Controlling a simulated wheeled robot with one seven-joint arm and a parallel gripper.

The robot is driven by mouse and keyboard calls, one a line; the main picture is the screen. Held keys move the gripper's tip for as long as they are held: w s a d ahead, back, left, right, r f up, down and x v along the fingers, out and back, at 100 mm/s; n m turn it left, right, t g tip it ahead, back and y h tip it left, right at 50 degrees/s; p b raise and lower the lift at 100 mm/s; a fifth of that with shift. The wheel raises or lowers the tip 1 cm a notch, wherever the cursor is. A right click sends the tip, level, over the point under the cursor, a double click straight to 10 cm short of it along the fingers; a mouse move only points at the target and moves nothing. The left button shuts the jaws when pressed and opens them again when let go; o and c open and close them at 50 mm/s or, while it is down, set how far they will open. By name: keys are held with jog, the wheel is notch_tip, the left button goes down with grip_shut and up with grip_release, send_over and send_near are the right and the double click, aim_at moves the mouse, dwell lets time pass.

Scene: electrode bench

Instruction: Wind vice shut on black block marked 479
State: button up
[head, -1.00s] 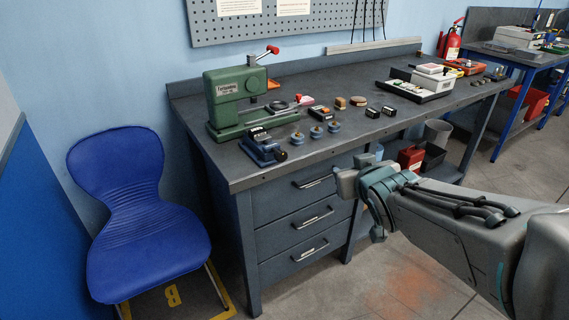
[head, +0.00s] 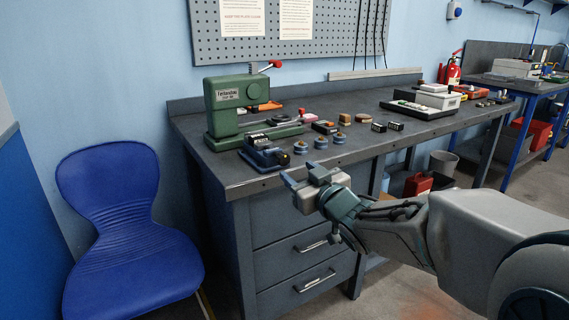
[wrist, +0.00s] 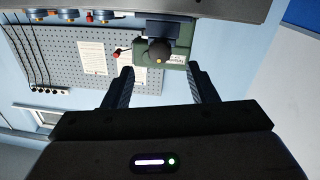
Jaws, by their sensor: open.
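The blue vice (head: 265,158) sits at the front left of the bench, in front of the green press. A black block (head: 258,142) shows at the vice's top; its number is too small to read, and I cannot tell how tightly the jaws hold it. The vice's dark round knob (head: 283,159) faces the front right. In the wrist view the knob (wrist: 159,51) shows beyond and between my fingers. My gripper (head: 303,176) is open and empty, just off the bench's front edge, apart from the vice.
The green press (head: 229,101) stands behind the vice. Several blue-topped round pieces (head: 300,147) stand right of the vice. A blue chair (head: 120,220) stands left of the bench.

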aim_at(285, 161)
jog(key=b+x, duration=0.1)
jog(key=x, duration=0.7)
jog(key=shift+w+a, duration=0.2)
jog(key=shift+w, duration=0.15)
jog(key=c, duration=1)
